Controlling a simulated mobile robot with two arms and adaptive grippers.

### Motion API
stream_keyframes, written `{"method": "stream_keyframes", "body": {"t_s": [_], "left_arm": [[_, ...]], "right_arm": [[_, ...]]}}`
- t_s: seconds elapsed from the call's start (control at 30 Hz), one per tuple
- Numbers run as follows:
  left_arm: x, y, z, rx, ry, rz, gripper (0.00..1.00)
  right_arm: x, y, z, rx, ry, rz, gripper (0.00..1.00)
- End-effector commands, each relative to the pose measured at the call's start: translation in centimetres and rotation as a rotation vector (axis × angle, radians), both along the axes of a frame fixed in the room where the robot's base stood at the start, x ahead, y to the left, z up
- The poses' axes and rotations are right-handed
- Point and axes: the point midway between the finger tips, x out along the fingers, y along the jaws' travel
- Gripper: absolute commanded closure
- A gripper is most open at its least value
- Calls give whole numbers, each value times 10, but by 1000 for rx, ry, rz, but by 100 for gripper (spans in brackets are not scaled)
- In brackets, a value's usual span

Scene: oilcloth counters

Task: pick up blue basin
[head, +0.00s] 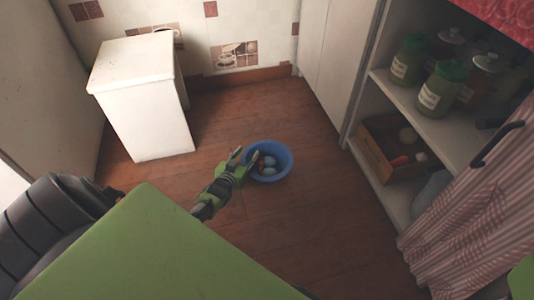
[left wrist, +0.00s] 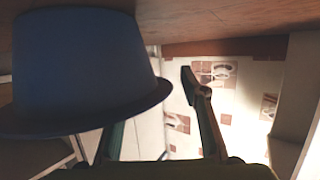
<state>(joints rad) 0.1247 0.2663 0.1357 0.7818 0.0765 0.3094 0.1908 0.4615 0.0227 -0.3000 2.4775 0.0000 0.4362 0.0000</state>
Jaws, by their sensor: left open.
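The blue basin (head: 284,174) stands upright on the wooden floor in the head view, with pale rounded things (head: 269,165) and a brown thing inside. My left gripper (head: 245,156) is open at the basin's left rim, one fingertip overlapping the rim and the other outside it. In the left wrist view, which looks upside down, the basin (left wrist: 80,65) fills the left side. One finger of the left gripper (left wrist: 160,105) shows clear of the basin; the other is partly hidden behind its rim. I cannot tell whether either finger touches it. My right gripper is not in view.
A white cabinet (head: 145,108) stands at the back left. A white shelf unit (head: 450,131) with green-lidded jars (head: 440,88), a wooden crate (head: 383,157) and a striped curtain (head: 470,225) is on the right. The floor (head: 310,230) around the basin is clear.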

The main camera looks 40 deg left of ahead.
Motion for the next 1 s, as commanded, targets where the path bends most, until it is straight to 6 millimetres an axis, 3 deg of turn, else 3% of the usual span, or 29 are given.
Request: {"method": "stream_keyframes", "body": {"t_s": [0.27, 0.43, 0.8, 1.0], "left_arm": [[2, 1, 0, 0, 0, 0, 60], [2, 1, 0, 0, 0, 0, 100], [2, 1, 2, 1, -1, 0, 100], [2, 1, 12, 3, 1, 0, 100]], "right_arm": [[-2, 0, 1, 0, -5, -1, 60], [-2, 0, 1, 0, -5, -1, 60], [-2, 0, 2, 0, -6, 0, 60], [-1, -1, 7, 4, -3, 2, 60]]}}
